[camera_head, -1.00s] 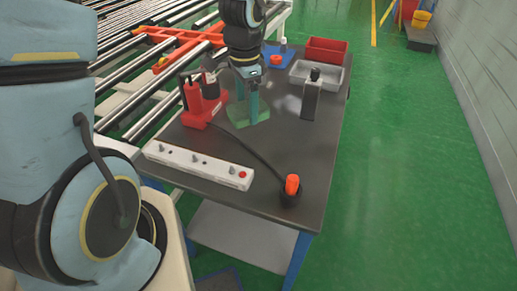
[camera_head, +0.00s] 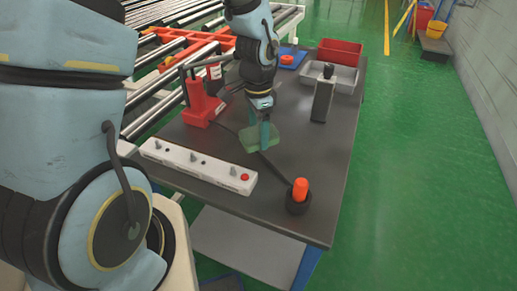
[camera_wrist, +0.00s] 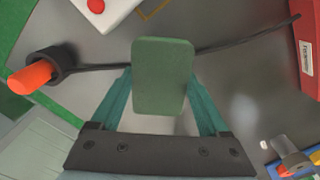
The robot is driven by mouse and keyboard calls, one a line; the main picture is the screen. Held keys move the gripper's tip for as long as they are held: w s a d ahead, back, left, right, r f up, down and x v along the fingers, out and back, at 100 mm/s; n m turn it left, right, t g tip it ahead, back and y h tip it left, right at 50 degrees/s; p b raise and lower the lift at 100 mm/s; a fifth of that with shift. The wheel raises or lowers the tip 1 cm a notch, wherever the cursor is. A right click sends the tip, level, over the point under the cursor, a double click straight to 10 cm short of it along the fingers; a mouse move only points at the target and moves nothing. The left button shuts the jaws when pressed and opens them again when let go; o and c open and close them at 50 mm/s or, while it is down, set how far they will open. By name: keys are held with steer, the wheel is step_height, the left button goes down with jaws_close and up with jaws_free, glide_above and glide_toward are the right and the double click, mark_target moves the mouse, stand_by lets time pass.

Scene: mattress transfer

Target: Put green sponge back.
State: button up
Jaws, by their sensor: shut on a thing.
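My gripper (camera_head: 264,136) is shut on the green sponge (camera_wrist: 162,76). In the wrist view the sponge sits between the two teal fingertips, and both seem to touch its sides. In the head view the sponge (camera_head: 252,139) is low over the dark table top (camera_head: 325,170), partly hidden by the fingers. I cannot tell whether it touches the table. The sponge is close behind the black cable and right of the red tool.
An orange-topped black holder (camera_head: 299,196) stands at the front right corner. The right middle is clear.

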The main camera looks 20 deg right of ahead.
mark_target(258, 156)
steer(key=shift+f+p, duration=0.3)
steer(key=shift+f, duration=2.45)
steer(key=o, duration=1.5)
steer(key=shift+c, duration=0.2)
step_height(258, 156, up, 12)
steer(key=shift+a+b, duration=0.1)
steer(key=shift+b, duration=0.7)
steer(key=a+r+n, duration=0.1)
steer(key=a+n, duration=0.7)
steer(key=a, duration=0.4)
steer(key=w+a+r+n+t, duration=0.1)
steer(key=a+r+n, duration=0.1)
steer(key=a+n, duration=0.6)
steer(key=a, duration=0.5)
steer(key=shift+r, duration=0.25)
steer(key=shift+w+a, duration=0.1)
